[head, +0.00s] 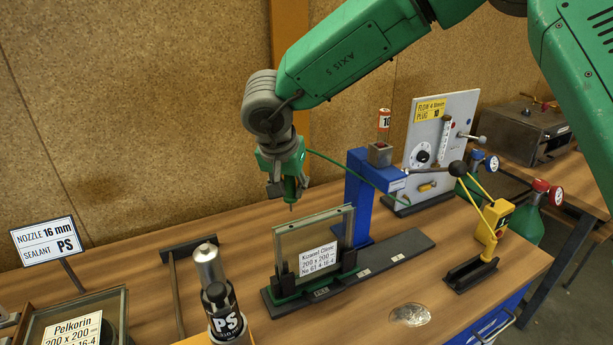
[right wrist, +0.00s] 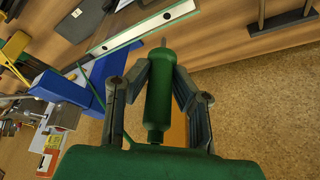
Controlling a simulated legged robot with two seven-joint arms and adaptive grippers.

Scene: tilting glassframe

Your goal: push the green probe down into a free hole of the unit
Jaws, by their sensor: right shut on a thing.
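The green probe (head: 290,187) points down with its thin tip in the air above the glass unit. My right gripper (head: 287,191) is shut on it. In the right wrist view the probe (right wrist: 159,98) sits between the two grey fingers, its narrow tip toward the table. The unit (head: 315,243) is a glass pane pair in a grey frame, labelled "Kozarel Climic 200 x 200", upright in black clamps. The tip shows apart from the unit's top edge, toward its left half. Holes in the unit are too small to make out. My left gripper is out of view.
A blue stand (head: 358,205) rises just behind and right of the unit, with a thin green hose near it. A yellow lever device (head: 492,225) stands right. A grey panel (head: 440,140) stands behind.

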